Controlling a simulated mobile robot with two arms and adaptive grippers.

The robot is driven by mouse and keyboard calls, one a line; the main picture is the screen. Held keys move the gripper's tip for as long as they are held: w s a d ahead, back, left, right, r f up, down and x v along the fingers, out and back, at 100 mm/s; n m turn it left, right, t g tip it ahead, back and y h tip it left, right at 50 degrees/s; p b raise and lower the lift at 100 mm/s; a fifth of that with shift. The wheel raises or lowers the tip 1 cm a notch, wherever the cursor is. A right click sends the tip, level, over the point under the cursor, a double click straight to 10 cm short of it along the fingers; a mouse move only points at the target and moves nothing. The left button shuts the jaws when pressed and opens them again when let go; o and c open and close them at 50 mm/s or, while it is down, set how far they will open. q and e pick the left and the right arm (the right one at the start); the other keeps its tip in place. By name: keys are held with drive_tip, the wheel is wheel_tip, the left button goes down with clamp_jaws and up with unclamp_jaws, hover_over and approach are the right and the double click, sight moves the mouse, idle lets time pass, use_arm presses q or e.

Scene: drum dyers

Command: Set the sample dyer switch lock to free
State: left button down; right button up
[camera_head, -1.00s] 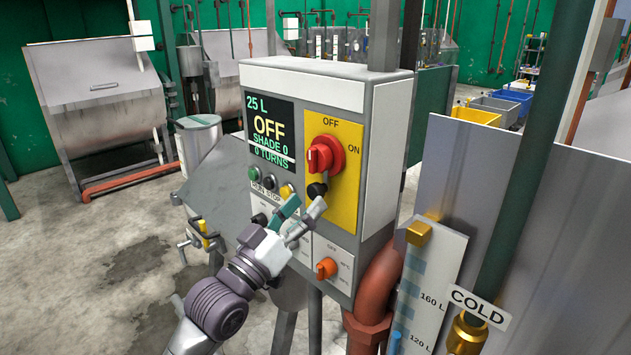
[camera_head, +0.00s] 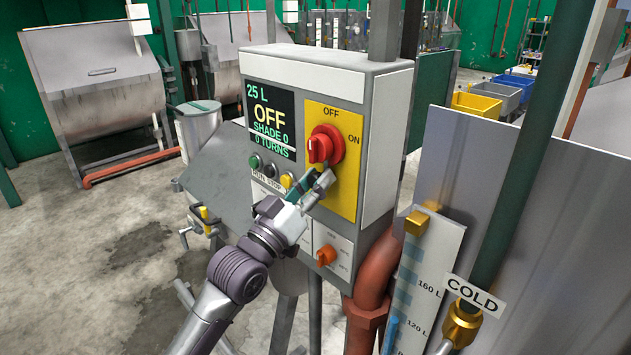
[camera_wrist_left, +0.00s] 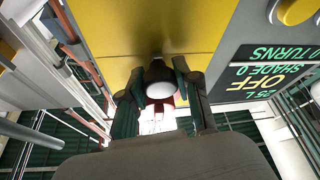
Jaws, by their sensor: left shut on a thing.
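The switch lock (camera_wrist_left: 161,88) is a small dark knob with a pale end, low on the yellow plate (camera_head: 345,200) of the dyer's control box. In the wrist view it sits between the two green-padded fingers. In the head view my fingers hide most of it. My left gripper (camera_head: 312,187) is shut on this knob, coming from below and left. The red rotary switch (camera_head: 321,149) is just above it, beside the OFF and ON labels. The display (camera_head: 270,123) reads 25 L, OFF, SHADE 0, 0 TURNS. The lock's setting cannot be read. My right gripper is not in view.
Round buttons (camera_head: 270,170) sit left of my fingers. An orange knob (camera_head: 326,255) is below them on the same box. A red-brown pipe (camera_head: 375,285) and a level gauge (camera_head: 425,275) stand to the right. Open floor (camera_head: 100,260) lies to the left.

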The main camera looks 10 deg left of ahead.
use_arm(q)
drive_tip(key=shift+f+b, duration=0.7)
drive_tip(key=shift+f, duration=0.5)
drive_tip(key=c, duration=0.8)
unclamp_jaws()
drive_tip(key=v, duration=1.2)
